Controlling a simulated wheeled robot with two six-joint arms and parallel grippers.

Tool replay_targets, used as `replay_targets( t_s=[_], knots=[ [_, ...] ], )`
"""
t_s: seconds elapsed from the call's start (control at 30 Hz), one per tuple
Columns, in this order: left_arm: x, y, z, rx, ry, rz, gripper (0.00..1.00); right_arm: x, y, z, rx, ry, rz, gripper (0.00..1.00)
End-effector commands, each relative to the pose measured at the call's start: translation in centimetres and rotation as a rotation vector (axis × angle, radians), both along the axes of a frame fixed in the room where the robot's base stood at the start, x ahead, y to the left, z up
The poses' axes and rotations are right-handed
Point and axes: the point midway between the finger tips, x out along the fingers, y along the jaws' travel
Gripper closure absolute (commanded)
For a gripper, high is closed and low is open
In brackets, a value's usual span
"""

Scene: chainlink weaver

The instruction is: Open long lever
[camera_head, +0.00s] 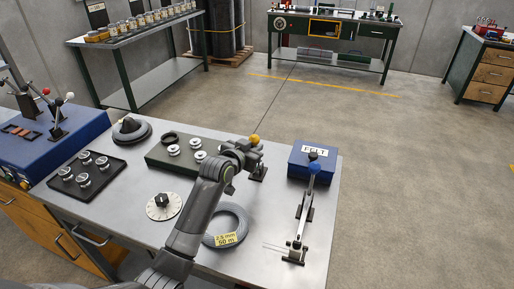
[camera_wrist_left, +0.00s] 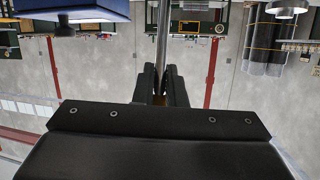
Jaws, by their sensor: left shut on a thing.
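A lever with a yellow ball knob (camera_head: 254,139) stands on a small dark base (camera_head: 258,173) at the middle back of the metal workbench. My left gripper (camera_head: 247,153) is at this lever, just below the knob. In the left wrist view its two dark fingers (camera_wrist_left: 164,88) are closed around a grey rod (camera_wrist_left: 162,40). The gripper hides part of the lever in the head view. My right gripper is not in view.
A blue FELT box (camera_head: 302,168) stands behind the long bar. A wire coil (camera_head: 240,220), a dial (camera_head: 164,206), a dark tray of round parts (camera_head: 68,192) and a green block with white discs (camera_head: 158,157) share the bench (camera_head: 130,210). A blue cabinet (camera_head: 85,128) is left.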

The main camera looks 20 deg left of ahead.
Motion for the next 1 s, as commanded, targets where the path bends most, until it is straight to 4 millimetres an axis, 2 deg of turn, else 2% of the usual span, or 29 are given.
replay_targets(
  t_s=[0.03, 0.27, 0.6, 1.0],
  knots=[
    [-0.4, 0.0, 0.2, -0.001, -0.066, 0.000, 1.00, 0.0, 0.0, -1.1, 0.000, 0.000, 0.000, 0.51],
    [-2.2, 0.0, -0.3, -0.007, -0.221, -0.001, 1.00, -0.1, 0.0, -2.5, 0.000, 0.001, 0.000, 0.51],
    [-3.4, 0.0, -0.9, -0.007, -0.218, -0.001, 1.00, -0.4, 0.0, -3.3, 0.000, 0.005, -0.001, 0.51],
    [-3.7, 0.0, -1.1, -0.013, -0.214, -0.001, 1.00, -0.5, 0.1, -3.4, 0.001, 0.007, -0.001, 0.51]
  ],
)
